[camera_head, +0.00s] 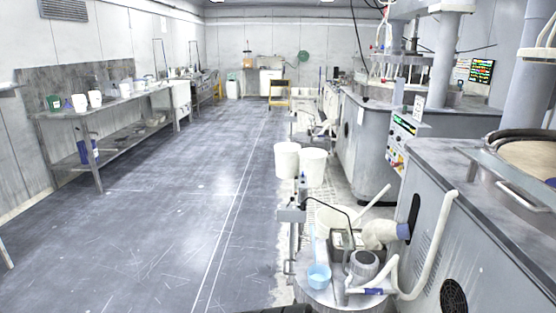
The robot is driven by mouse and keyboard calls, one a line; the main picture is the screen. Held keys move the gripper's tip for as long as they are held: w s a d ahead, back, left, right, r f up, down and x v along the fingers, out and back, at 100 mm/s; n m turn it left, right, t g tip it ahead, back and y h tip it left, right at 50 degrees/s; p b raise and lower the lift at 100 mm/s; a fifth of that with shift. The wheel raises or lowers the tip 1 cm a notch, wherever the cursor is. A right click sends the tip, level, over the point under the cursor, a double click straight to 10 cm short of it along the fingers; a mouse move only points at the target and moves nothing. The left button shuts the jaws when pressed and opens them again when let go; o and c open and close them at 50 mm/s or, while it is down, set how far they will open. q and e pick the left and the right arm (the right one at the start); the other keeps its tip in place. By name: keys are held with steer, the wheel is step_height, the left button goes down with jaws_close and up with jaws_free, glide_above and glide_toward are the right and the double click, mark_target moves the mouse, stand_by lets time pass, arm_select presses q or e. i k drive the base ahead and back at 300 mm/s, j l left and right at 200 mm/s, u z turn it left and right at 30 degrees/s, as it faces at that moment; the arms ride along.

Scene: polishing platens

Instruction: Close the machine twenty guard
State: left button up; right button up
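A large grey polishing machine (490,245) stands close on the right, cut off by the picture edge. On its top are a round tan platen (535,155) with a dark rim and a pale metal handle or rail (522,194). Neither of my grippers shows in this view.
A drum-like stand (330,296) with a light blue cup (319,276) and hoses stands before the near machine. White buckets (287,159) stand behind it. A metal bench (110,103) with containers lines the left wall. The grey floor (160,220) between is clear.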

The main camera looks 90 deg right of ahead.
mark_target(534, 188)
steer(key=z, duration=1.95)
